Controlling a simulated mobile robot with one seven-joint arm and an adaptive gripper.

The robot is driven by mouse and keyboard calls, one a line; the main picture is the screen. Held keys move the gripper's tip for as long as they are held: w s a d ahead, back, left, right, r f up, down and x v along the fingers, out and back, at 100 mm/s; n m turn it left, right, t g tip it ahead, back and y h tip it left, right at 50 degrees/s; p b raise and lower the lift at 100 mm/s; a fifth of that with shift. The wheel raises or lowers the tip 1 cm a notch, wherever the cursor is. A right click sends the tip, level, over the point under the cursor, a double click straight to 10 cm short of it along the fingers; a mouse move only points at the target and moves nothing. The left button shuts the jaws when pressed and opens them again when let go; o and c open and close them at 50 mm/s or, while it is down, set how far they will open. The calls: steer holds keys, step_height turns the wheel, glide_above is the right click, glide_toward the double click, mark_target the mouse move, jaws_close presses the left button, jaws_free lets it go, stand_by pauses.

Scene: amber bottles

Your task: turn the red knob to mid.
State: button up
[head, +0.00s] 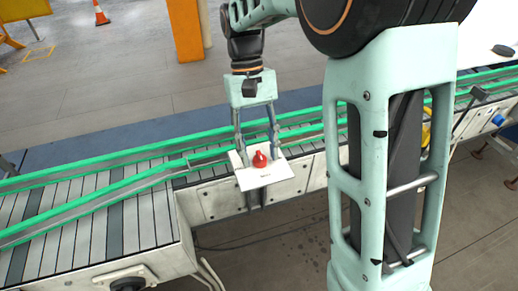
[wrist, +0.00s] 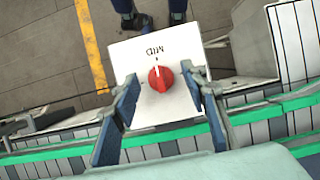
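The red knob (wrist: 160,79) sits on a white panel (wrist: 135,58) printed with "MID", which reads upside down in the wrist view. A pale pointer line on the knob points up towards that word in the wrist view. In the head view the red knob (head: 260,159) stands on the white panel (head: 262,176) beside the conveyor. My gripper (wrist: 159,75) is open above the panel, one finger on each side of the knob, with gaps showing on both sides. My gripper (head: 257,148) also shows in the head view, pointing down; its exact height over the knob is hard to tell.
A conveyor (head: 130,215) with green rails runs across the scene behind and beside the panel. An orange post (head: 186,30) and a traffic cone (head: 100,14) stand farther back on the floor. Open floor (head: 270,260) lies in front of the panel.

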steer(key=v, duration=1.2)
stand_by(0.3)
